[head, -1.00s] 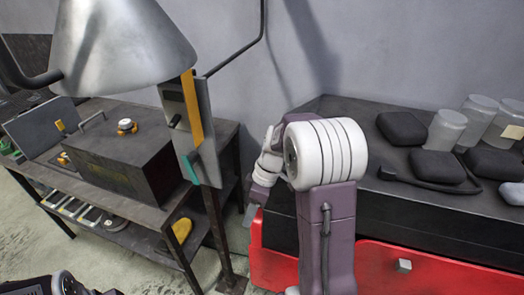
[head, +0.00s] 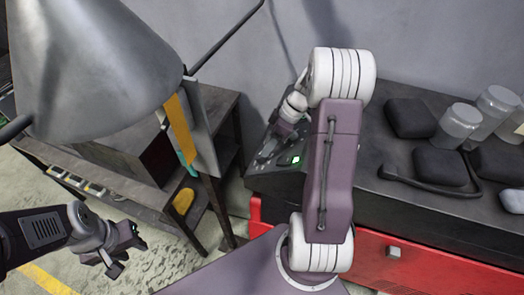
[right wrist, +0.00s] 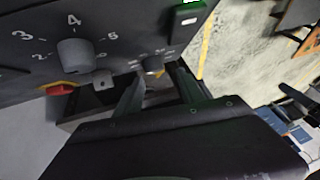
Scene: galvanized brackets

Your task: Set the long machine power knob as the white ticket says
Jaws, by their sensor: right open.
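The control panel (head: 277,160) of the long dark machine is partly hidden by my right arm in the head view. In the right wrist view its face (right wrist: 120,30) carries a grey knob (right wrist: 76,56) amid white numbers including 2, 3, 4 and 5. A smaller grey knob (right wrist: 152,66) with a finer scale sits to its right. My right gripper (right wrist: 158,80) is open, its fingertips on either side of the smaller knob; contact cannot be told. My left gripper (head: 126,252) hangs over the floor, away from the machine. I cannot make out a white ticket.
A green-lit switch (right wrist: 188,19) and a red part (right wrist: 60,90) are on the panel. Dark pads (head: 410,115) and clear jars (head: 457,124) stand on the machine top. A grey lamp shade (head: 90,65) hangs at left above a metal workbench (head: 215,105).

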